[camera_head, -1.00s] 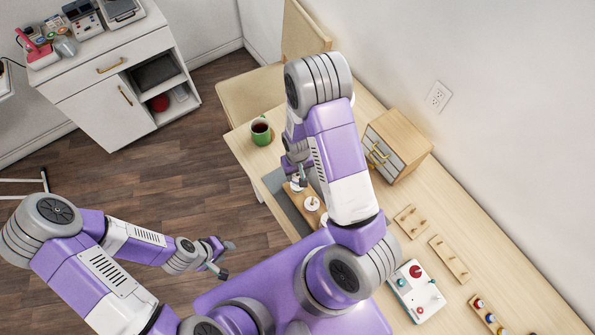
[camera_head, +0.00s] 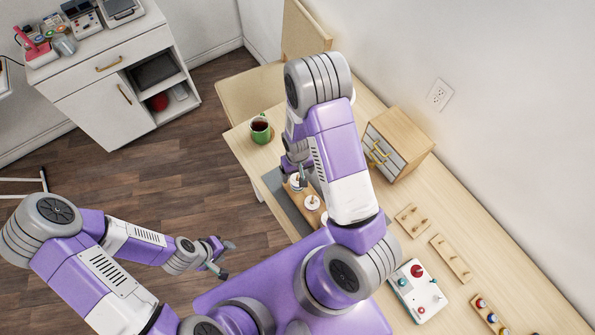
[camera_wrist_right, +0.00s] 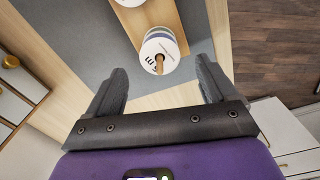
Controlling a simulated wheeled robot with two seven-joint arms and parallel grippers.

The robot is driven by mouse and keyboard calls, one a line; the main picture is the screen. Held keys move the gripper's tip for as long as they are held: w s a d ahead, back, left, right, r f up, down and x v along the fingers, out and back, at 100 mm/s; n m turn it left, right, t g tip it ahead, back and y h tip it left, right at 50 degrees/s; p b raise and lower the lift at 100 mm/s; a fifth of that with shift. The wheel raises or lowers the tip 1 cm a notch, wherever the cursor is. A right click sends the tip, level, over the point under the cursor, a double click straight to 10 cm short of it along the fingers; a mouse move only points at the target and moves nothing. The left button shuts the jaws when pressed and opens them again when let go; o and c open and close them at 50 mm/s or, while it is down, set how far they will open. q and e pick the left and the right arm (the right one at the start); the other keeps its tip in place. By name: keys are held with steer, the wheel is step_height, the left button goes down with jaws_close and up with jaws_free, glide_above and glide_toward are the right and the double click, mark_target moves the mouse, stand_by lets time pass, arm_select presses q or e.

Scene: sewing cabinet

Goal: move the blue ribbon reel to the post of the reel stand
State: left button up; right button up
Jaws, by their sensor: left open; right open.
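The reel stand is a wooden board (camera_head: 303,197) on the dark grey mat, partly hidden by my right arm. White-topped reels (camera_head: 312,202) sit on it. In the right wrist view, one reel (camera_wrist_right: 155,46) with a white top and a bluish-grey side sits around a wooden post at the board's end. I cannot tell for sure that it is the blue one. My right gripper (camera_wrist_right: 162,78) is open, with its fingers on either side of and short of this reel, apart from it. My left gripper (camera_head: 222,258) is open and empty, over the floor left of the table.
A green mug (camera_head: 261,131) stands at the table's far end. A small drawer cabinet (camera_head: 396,144) is right of my right arm. Two peg boards (camera_head: 450,259), a white box with coloured knobs (camera_head: 418,290) and a thread-spool rack (camera_head: 488,314) lie nearer.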

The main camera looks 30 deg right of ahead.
step_height(320, 180, up, 8)
steer(key=shift+f, duration=0.2)
stand_by(0.3)
stand_by(0.5)
